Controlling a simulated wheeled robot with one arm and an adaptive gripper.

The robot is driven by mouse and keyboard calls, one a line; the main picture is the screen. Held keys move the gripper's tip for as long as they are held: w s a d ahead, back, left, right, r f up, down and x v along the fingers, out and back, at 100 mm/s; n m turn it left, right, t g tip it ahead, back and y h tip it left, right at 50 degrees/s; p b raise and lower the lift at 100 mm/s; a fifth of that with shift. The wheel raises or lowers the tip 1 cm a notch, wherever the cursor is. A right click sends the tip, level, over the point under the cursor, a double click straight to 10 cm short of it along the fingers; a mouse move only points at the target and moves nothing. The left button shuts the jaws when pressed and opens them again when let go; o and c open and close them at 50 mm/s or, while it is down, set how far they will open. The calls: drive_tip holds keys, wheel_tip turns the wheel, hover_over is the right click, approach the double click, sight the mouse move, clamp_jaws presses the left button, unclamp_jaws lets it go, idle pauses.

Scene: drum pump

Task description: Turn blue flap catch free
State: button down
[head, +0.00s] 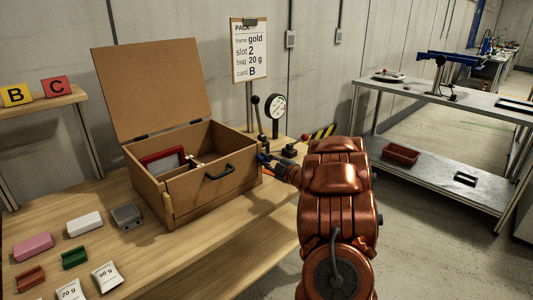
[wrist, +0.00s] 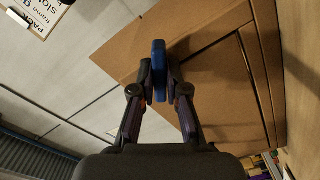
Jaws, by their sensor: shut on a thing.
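The blue flap catch (wrist: 159,58) stands between my fingertips in the wrist view, against the side of the brown box (wrist: 222,95). My gripper (wrist: 160,84) is shut on it, one finger on each side. In the head view my gripper (head: 270,164) is at the right side of the box (head: 205,194). A little blue shows there, but the catch is mostly hidden by the fingers. The box lid (head: 150,82) stands open. A flap outline shows on the box side in the wrist view.
Inside the box are a red frame (head: 149,160) and other small parts. Behind my gripper stand a dial gauge (head: 278,107) and a black-knobbed lever (head: 256,101). Colored blocks and bags lie at the table's front left. A metal shelf (head: 440,110) stands right.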

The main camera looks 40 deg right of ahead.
drive_tip(key=m+p, duration=0.9)
drive_tip(key=shift+r, duration=0.2)
drive_tip(key=shift+f+m+p, duration=0.2)
drive_tip(key=shift+m+p, duration=0.5)
drive_tip(key=shift+m, duration=0.4)
drive_tip(key=c, duration=1.2)
unclamp_jaws()
drive_tip(key=shift+s, duration=0.1)
drive_tip(key=s, duration=1.2)
drive_tip(key=shift+a, duration=0.1)
